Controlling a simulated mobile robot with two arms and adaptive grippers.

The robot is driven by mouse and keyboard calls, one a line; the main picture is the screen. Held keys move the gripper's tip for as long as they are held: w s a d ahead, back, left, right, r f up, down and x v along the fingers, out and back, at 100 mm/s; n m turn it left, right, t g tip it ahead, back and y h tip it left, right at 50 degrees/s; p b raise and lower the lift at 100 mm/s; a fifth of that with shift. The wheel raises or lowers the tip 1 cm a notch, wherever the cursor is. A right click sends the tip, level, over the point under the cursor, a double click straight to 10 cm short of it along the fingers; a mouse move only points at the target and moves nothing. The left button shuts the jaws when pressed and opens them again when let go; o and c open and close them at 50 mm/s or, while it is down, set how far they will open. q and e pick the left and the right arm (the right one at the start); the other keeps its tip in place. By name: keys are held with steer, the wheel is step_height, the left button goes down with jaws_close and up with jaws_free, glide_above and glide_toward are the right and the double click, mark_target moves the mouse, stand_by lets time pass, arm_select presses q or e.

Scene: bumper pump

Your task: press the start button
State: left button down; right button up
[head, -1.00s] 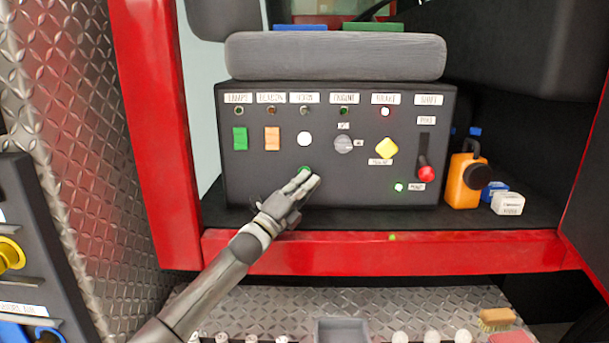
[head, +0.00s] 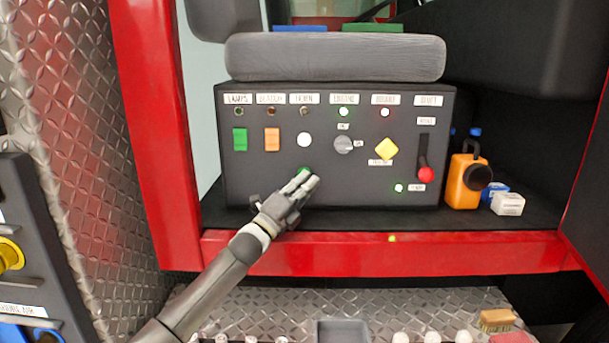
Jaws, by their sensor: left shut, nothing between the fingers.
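The green start button (head: 304,170) is on the lower middle of the black control panel (head: 330,190), below a white round button (head: 304,139). My left gripper (head: 309,180) is shut and empty. Its fingertips are at the green button and cover its lower part; I cannot tell how far the button is pushed in. The lamp under the engine label (head: 344,112) glows bright green-white. My right gripper is not in view.
A grey knob (head: 343,145), a yellow diamond-shaped knob (head: 387,149) and a red-knobbed lever (head: 426,174) are right of the button. An orange jug (head: 464,182) stands right of the panel. The red sill (head: 430,251) runs below the panel.

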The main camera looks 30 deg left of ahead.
arm_select(q)
steer(key=shift+s+d, duration=0.2)
steer(key=shift+s, duration=0.3)
steer(key=s, duration=0.1)
steer(key=s+d, duration=0.1)
steer(key=s, duration=0.1)
steer(key=s+d+p, duration=0.1)
steer(key=shift+s+d, duration=0.1)
steer(key=shift+s, duration=0.15)
stand_by(0.5)
